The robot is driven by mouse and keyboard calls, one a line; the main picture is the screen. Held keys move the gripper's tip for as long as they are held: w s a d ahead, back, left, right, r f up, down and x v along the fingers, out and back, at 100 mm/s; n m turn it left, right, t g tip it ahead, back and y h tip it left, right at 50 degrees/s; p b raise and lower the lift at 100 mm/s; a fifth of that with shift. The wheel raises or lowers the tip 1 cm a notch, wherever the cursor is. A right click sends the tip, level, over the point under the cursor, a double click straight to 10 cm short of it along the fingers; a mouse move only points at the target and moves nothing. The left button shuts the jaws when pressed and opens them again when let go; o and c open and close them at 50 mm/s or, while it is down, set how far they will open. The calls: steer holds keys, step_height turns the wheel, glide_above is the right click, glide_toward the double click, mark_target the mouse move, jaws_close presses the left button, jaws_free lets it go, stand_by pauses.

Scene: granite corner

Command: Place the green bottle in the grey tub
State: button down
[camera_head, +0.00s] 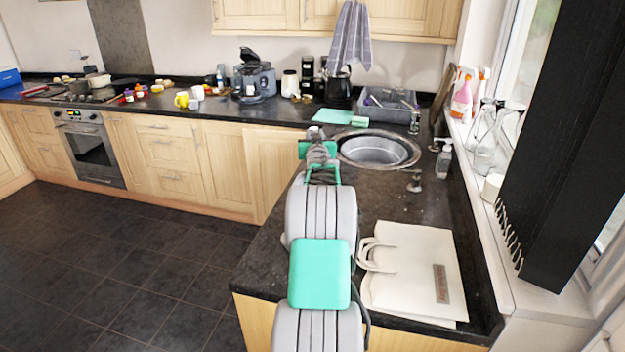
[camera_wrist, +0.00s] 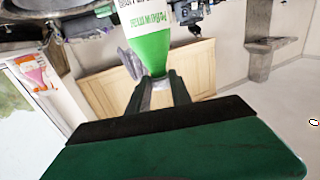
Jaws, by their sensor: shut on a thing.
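My gripper (camera_wrist: 160,85) is shut on the green bottle (camera_wrist: 150,48) in the wrist view. The bottle is green with a white label and dark lettering, and its narrow end is between the fingers. In the head view my gripper (camera_head: 319,152) is at the end of the outstretched arm, near the left side of the sink; the bottle cannot be clearly picked out there. The grey tub (camera_head: 372,112) stands on the back counter behind the sink, to the right of and beyond my gripper. Some dark items show inside the tub.
The round sink (camera_head: 375,149) and a green mat (camera_head: 333,116) lie between my gripper and the tub. A black kettle (camera_head: 338,88) stands left of the tub. A soap bottle (camera_head: 444,160) and white bag (camera_head: 415,270) are at right.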

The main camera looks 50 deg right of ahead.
step_height(320, 180, down, 8)
steer(key=p, duration=0.2)
steer(key=shift+r, duration=0.15)
steer(key=c, duration=1.2)
jaws_free()
steer(key=shift+o, duration=0.2)
steer(key=b+v, duration=0.3)
steer(key=v, duration=0.9)
steer(key=w+a+n+y, duration=0.2)
steer(key=w+a+y, duration=0.15)
steer(key=a, duration=0.45)
steer(key=w+a+n+y, duration=0.1)
steer(key=w+a+y, duration=0.1)
steer(key=w+a, duration=0.5)
steer(key=s+a+n+g+y, duration=0.1)
steer(key=s+a+n+y, duration=0.1)
steer(key=a, duration=0.8)
steer(key=s+a+n+g+y, duration=0.1)
steer(key=s+a+y, duration=0.15)
steer(key=a, duration=0.85)
steer(key=s+a+f+n+g+y, duration=0.1)
steer(key=s+a+f+n+g, duration=0.1)
steer(key=s+a, duration=0.8)
steer(key=s+a+f+n+g+y, duration=0.2)
steer(key=s+a+f+g, duration=0.1)
steer(key=s+a, duration=0.7)
steer(key=shift+g+y, duration=0.3)
steer(key=shift+g, duration=0.3)
